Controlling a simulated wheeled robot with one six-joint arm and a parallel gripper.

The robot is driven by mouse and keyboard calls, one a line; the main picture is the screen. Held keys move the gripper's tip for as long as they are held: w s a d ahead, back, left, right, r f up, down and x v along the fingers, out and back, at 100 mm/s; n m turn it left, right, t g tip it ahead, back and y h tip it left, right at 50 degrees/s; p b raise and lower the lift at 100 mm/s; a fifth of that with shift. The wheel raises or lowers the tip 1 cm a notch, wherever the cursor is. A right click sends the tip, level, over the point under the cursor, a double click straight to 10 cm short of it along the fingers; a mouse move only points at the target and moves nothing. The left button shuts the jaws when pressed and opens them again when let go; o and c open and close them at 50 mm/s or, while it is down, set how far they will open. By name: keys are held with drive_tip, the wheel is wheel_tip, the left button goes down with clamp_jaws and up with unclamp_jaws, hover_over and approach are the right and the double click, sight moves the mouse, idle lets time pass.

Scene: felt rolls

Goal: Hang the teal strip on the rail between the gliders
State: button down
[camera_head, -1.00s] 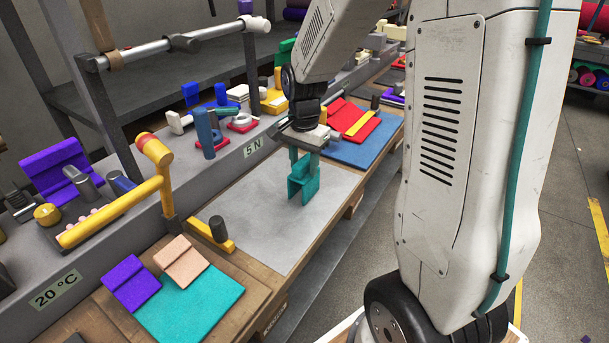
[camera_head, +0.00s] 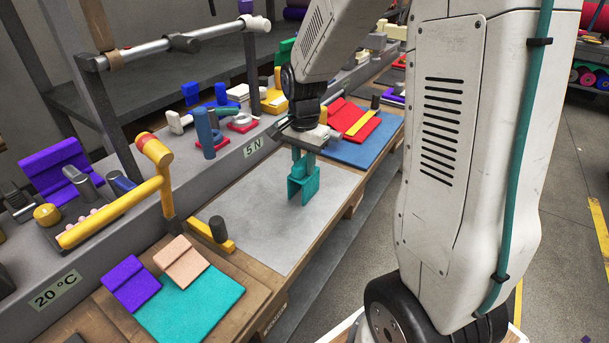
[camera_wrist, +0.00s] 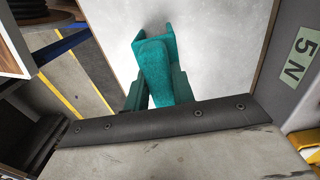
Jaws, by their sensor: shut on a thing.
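The teal strip (camera_head: 302,188) is bent into a channel-like shape and hangs from my gripper (camera_head: 303,158), above the light grey plate in the head view. My gripper is shut on it. In the wrist view the teal strip (camera_wrist: 154,62) stands out beyond the fingers (camera_wrist: 155,98), over the pale plate. The rail (camera_head: 140,50) is a grey bar at the upper left, held between posts. The strip is well apart from the rail.
The light grey plate (camera_head: 250,225) is mostly clear. A yellow bar with a post (camera_head: 150,190) stands left of it. Red and yellow felt (camera_head: 350,122) lies behind on a blue mat.

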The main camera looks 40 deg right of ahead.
drive_tip(key=shift+r, duration=0.8)
drive_tip(key=shift+r, duration=0.1)
drive_tip(key=shift+r, duration=2.4)
